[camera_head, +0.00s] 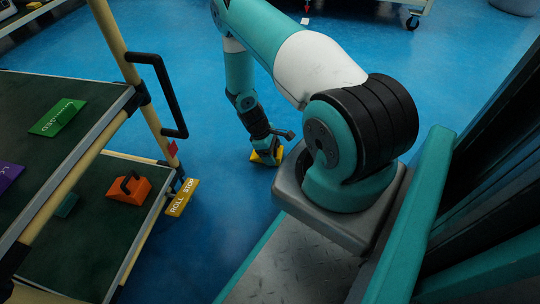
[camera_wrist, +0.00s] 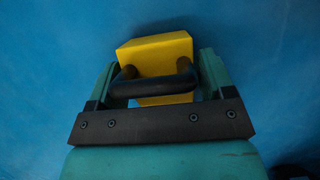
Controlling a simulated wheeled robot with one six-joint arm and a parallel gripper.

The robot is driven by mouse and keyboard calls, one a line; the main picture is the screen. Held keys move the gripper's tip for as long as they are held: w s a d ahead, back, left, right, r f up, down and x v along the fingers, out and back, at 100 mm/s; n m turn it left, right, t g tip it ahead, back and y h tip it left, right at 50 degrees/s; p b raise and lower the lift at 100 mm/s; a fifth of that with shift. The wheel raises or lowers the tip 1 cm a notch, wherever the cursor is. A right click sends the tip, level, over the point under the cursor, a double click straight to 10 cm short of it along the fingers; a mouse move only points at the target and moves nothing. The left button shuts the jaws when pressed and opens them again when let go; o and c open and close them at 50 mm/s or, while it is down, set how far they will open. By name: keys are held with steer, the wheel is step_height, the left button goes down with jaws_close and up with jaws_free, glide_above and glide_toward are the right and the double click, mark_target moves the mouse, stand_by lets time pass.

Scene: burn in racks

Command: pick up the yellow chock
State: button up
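The yellow chock (camera_head: 258,157) is on the blue floor below my gripper (camera_head: 266,143) in the head view, partly hidden by it. In the wrist view the yellow chock (camera_wrist: 155,54) lies straight ahead, with its black handle (camera_wrist: 153,85) running crosswise between the teal fingers of my gripper (camera_wrist: 157,74). The fingers stand wide apart, one near each end of the handle. Whether either finger touches the handle is unclear.
A cart with dark green shelves (camera_head: 85,228) stands at the left. Its lower shelf holds an orange chock (camera_head: 130,190) with a black handle. A yellow ROLL STOP plate (camera_head: 181,197) is by its corner. Blue floor (camera_head: 215,185) is clear between the cart and the yellow chock.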

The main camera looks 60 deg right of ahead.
steer(key=c, duration=0.8)
steer(key=shift+o, duration=0.2)
